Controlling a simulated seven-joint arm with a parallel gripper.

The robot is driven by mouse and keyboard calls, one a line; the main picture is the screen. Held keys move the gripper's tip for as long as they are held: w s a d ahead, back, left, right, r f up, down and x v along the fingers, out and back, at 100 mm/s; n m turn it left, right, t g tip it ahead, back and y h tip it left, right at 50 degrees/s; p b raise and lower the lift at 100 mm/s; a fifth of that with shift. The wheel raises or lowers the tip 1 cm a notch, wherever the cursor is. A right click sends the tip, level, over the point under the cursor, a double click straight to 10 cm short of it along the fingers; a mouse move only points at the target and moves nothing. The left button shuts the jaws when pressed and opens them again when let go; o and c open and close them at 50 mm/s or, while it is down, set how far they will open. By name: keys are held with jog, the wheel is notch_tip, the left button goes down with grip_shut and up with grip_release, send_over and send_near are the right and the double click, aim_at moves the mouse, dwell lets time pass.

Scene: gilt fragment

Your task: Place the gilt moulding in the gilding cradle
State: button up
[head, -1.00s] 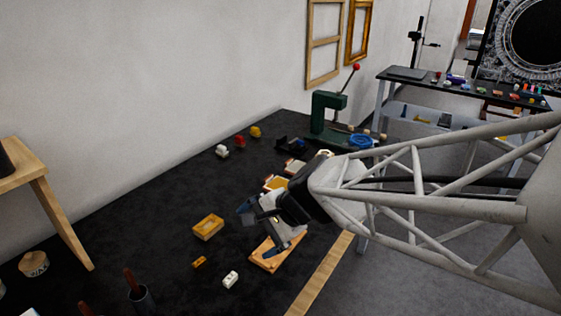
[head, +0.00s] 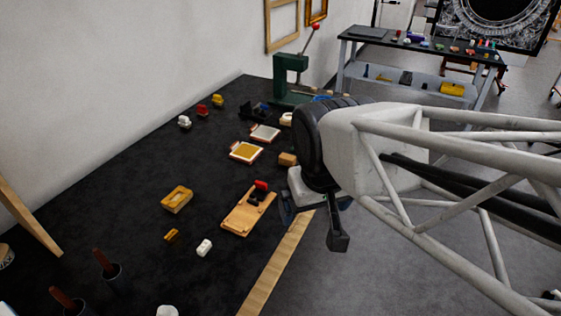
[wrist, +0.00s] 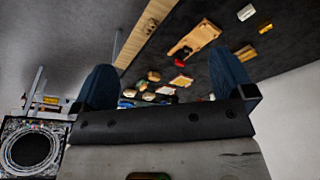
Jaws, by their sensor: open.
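A small gold piece (head: 172,236), which looks like the gilt moulding, lies on the black tabletop at the front. It also shows in the wrist view (wrist: 265,28). A flat light-wood board with pegs (head: 240,217), which may be the gilding cradle, lies to its right near the table edge; the wrist view shows it too (wrist: 195,40). A red and black piece (head: 260,188) is at the board's far end; I cannot tell what it is. My gripper (head: 313,220) is open and empty, right of the board and near the table's edge. Its fingers are spread in the wrist view (wrist: 165,80).
A yellow hollow block (head: 176,199) and a white block (head: 204,248) lie near the gold piece. Framed pads (head: 246,151), a wooden block (head: 287,159) and a green press (head: 291,82) stand farther back. Dark cups with brown handles (head: 111,271) stand front left.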

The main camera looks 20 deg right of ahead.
jog(key=shift+c, duration=1)
jog(key=shift+w, duration=0.1)
